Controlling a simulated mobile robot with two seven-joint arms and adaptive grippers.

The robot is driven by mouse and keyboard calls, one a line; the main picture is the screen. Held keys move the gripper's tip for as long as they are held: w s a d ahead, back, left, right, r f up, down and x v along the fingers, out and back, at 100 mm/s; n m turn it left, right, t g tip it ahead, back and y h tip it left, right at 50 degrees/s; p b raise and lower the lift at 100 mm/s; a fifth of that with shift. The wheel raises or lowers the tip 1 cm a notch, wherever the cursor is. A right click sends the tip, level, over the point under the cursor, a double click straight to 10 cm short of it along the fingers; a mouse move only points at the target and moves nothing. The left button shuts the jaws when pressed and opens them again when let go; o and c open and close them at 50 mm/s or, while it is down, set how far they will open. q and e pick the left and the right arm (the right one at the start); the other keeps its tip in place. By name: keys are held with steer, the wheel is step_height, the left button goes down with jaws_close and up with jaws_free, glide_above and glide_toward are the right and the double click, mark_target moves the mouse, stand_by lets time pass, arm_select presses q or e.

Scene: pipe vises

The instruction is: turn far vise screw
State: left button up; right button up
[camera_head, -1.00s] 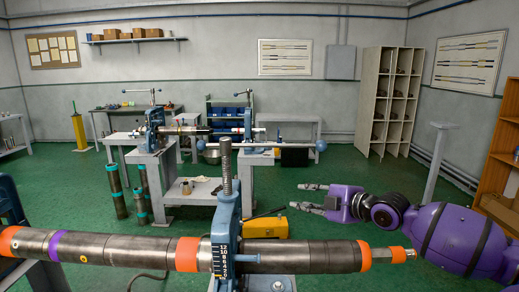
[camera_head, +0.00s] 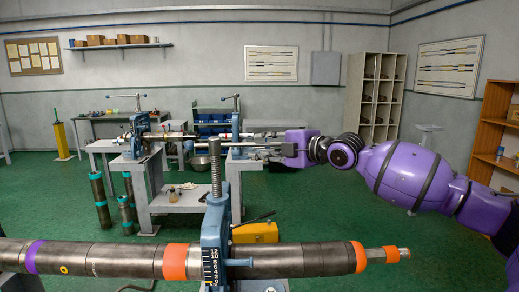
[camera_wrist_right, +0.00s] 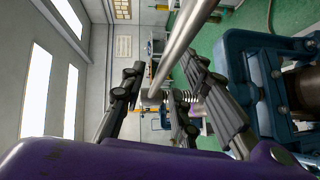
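A blue vise (camera_head: 214,245) stands in the foreground of the head view, clamped over a long dark pipe (camera_head: 120,258). Its threaded screw (camera_head: 216,178) rises upright above it. My right gripper (camera_head: 256,149) is level with the screw's top, just right of it, fingers pointing left. In the right wrist view my gripper (camera_wrist_right: 165,95) is open, with a shiny grey handle bar (camera_wrist_right: 182,40) running between its spread fingers. Threads of the screw (camera_wrist_right: 185,96) show beyond the fingers. Contact between fingers and bar cannot be told. My left gripper is not in view.
Two more blue vises, (camera_head: 140,135) and (camera_head: 236,125), with T-handles stand on benches at the back. A yellow toolbox (camera_head: 255,232) lies on the green floor behind the pipe. Blue vise parts (camera_wrist_right: 275,85) fill the wrist view's right side.

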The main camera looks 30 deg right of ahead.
steer(key=shift+w+a, duration=0.2)
steer(key=shift+w, duration=0.45)
jaws_close()
